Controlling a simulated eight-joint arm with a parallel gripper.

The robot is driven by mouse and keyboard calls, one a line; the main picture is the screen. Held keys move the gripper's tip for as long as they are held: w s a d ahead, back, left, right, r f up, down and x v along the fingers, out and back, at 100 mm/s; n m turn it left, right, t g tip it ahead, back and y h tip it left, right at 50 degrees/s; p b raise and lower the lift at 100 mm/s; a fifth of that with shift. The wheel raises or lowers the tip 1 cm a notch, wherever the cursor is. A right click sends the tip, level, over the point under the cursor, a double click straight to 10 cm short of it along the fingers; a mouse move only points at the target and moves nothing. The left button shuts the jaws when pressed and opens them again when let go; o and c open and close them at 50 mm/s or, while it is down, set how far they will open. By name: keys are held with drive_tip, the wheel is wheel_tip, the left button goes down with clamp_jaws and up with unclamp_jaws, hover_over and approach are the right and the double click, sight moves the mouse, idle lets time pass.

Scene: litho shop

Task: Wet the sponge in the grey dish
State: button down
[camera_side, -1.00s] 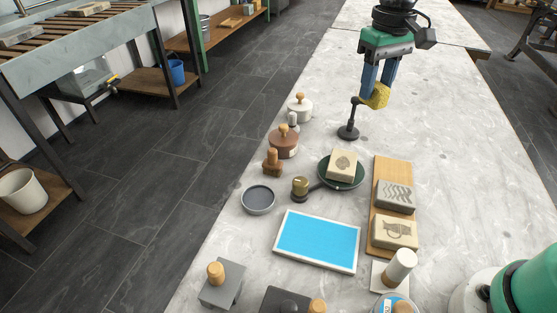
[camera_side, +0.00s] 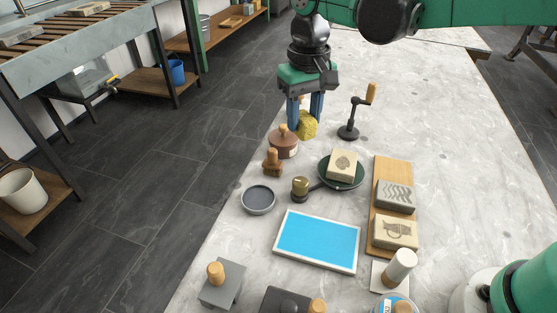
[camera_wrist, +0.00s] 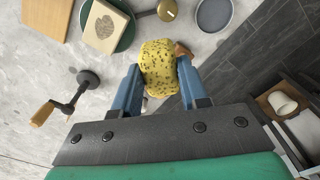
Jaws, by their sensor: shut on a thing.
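My gripper (camera_side: 305,118) is shut on a yellow speckled sponge (camera_side: 308,127) and holds it above the back left part of the stone table. In the wrist view the sponge (camera_wrist: 158,68) sits between my two blue fingers. The grey dish (camera_side: 258,198) is a small round dish with a dark grey inside, near the table's left edge; it also shows at the top of the wrist view (camera_wrist: 214,13). The sponge is apart from the dish, farther back and to its right. How wet the sponge is I cannot tell.
A brown lidded pot (camera_side: 284,146) and a wooden-handled stamp (camera_side: 272,164) stand between sponge and dish. A green plate (camera_side: 325,172) with a carved block (camera_side: 342,164), a blue framed panel (camera_side: 318,240) and a crank stand (camera_side: 349,130) are nearby.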

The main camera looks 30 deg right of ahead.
hover_over(259, 199)
wheel_tip(259, 199, down, 4)
drive_tip(key=shift+f, duration=3.05)
drive_tip(key=shift+f, duration=0.6)
wheel_tip(259, 199, up, 7)
idle(0.5)
